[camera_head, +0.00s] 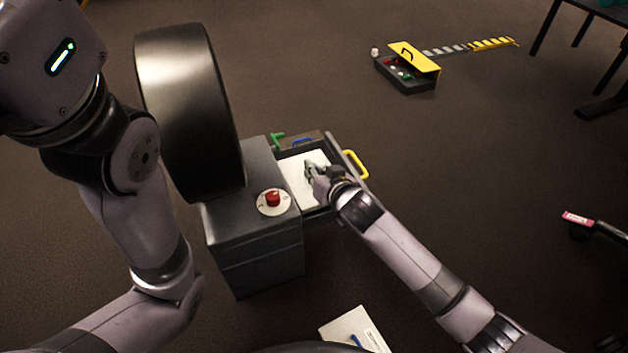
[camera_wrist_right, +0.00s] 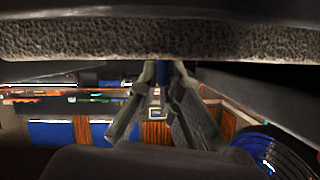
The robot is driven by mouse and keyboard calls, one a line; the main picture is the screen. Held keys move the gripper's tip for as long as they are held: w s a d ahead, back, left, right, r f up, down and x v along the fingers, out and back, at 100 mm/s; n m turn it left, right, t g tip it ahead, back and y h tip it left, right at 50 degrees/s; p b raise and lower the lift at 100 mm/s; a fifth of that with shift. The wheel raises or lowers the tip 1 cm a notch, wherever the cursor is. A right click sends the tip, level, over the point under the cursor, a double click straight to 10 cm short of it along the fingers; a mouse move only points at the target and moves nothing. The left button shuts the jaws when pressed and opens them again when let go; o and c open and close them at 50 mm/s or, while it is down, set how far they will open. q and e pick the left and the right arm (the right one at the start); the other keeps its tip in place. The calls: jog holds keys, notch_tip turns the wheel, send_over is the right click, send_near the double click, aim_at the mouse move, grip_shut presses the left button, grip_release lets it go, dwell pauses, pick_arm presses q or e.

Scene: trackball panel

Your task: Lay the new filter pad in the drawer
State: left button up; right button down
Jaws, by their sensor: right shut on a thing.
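The drawer (camera_head: 333,146) stands open from the dark grey machine (camera_head: 250,235), with a yellow handle (camera_head: 355,164) on its front. A white flat pad (camera_head: 296,178) lies within the drawer's outline; I take it to be the filter pad. My right gripper (camera_head: 312,170) is over this pad and shut on it, as far as I can tell; the fingers hide part of it. In the right wrist view the gripper's fingers (camera_wrist_right: 160,115) point away, below a grey textured band I cannot identify. My left arm shows, but its gripper is out of view.
A red button (camera_head: 272,198) sits on the machine top beside a large dark wheel (camera_head: 188,110). Green and blue parts (camera_head: 302,142) lie at the drawer's back. A pale labelled object (camera_head: 352,328) is below. A yellow-lidded box (camera_head: 408,75) stands far off.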

notch_tip(320, 180, down, 2)
jog(key=shift+f+b, duration=0.25)
jog(key=shift+b, duration=0.7)
jog(key=c, duration=1.8)
grip_release()
jog(key=shift+o, duration=0.2)
jog(key=shift+s+r, duration=0.15)
